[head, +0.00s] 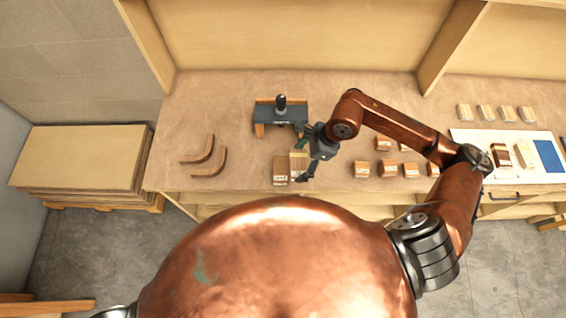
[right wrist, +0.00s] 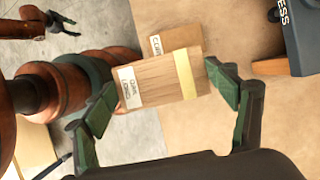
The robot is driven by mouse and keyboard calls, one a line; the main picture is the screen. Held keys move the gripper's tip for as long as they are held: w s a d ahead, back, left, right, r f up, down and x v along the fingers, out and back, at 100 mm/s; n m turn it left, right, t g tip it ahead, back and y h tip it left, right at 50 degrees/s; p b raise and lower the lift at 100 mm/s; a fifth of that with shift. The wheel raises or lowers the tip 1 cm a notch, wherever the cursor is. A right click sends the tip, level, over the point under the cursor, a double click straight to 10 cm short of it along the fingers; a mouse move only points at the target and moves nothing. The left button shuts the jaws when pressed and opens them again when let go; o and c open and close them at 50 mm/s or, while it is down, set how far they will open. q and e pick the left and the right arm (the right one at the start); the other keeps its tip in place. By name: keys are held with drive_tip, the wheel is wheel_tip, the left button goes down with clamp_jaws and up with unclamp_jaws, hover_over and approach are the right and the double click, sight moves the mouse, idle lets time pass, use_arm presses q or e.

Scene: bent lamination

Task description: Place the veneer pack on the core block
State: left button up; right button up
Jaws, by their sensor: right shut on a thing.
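My right gripper (head: 305,157) is above the bench, left of the middle, and shut on a veneer pack (head: 298,162). In the right wrist view the pack (right wrist: 155,82) is a flat wooden piece with a white label and a pale yellow band, between the two green fingertips (right wrist: 165,97). A second labelled wooden block (head: 280,172) is beside it at the bench's front edge; in the right wrist view it shows partly behind the pack (right wrist: 178,39). I cannot tell whether they touch, or which is the core block. My left gripper (right wrist: 62,24) shows small in the right wrist view, fingers apart and empty.
A dark press (head: 281,113) stands behind the gripper. Several small blocks (head: 384,168) are right of the gripper. A white board (head: 508,157) with samples lies far right. Bare bench (head: 230,120) shows left of the press.

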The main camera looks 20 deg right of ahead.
sight(293, 154)
drive_tip(key=w+a+f, duration=0.1)
drive_tip(key=f, duration=0.1)
drive_tip(key=w+a+f+p, duration=0.1)
drive_tip(key=w+a+f, duration=0.2)
drive_tip(key=f, duration=0.1)
drive_tip(key=shift+w+a, duration=0.15)
drive_tip(key=shift+w, duration=0.05)
drive_tip(key=f, duration=0.1)
drive_tip(key=f+p, duration=0.1)
drive_tip(key=f, duration=0.1)
drive_tip(key=shift+w+a+f+p, duration=0.2)
drive_tip(key=shift+w+f+p, duration=0.05)
drive_tip(key=shift+f+p, duration=0.05)
drive_tip(key=shift+f, duration=0.1)
drive_tip(key=shift+f, duration=0.1)
drive_tip(key=o, duration=1.2)
drive_tip(key=shift+r, duration=0.2)
drive_tip(key=b+v, duration=0.2)
drive_tip(key=v, duration=1)
drive_tip(key=shift+d, duration=0.1)
